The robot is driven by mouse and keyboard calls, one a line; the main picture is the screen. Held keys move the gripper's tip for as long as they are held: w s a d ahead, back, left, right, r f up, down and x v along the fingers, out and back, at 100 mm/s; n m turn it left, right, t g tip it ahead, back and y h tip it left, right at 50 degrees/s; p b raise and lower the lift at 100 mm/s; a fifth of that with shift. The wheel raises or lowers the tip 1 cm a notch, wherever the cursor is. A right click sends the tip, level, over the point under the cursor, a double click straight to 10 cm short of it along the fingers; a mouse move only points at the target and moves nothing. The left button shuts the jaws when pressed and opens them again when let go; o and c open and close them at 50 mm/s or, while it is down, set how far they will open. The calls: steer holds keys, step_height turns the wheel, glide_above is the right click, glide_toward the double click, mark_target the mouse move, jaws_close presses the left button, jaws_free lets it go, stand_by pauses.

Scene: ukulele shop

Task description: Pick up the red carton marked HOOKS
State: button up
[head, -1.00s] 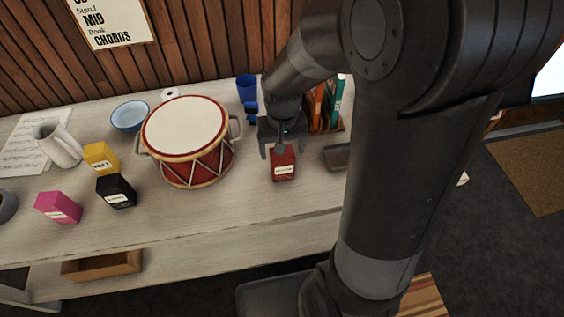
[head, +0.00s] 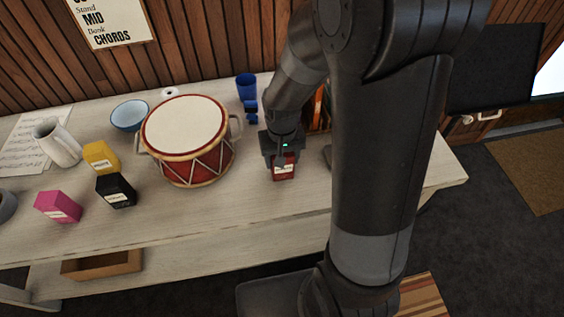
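The red carton (head: 284,173) stands on the pale wooden table, right of the drum. It has a white label on its front, too small and partly covered to read. My gripper (head: 281,161) points down right at the carton and covers its top and part of its front. A dark finger part shows against the carton's upper face. I cannot tell whether the fingers are closed on it or only around it. The carton rests at the same spot on the table.
A red drum (head: 199,165) stands left of my gripper. Yellow (head: 100,158), black (head: 116,191) and pink (head: 58,207) cartons stand further left. Books (head: 319,108) are partly hidden by my arm. Table in front of the red carton is clear.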

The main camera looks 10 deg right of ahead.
steer(key=c, duration=0.7)
steer(key=shift+o, duration=0.2)
steer(key=shift+r, duration=0.2)
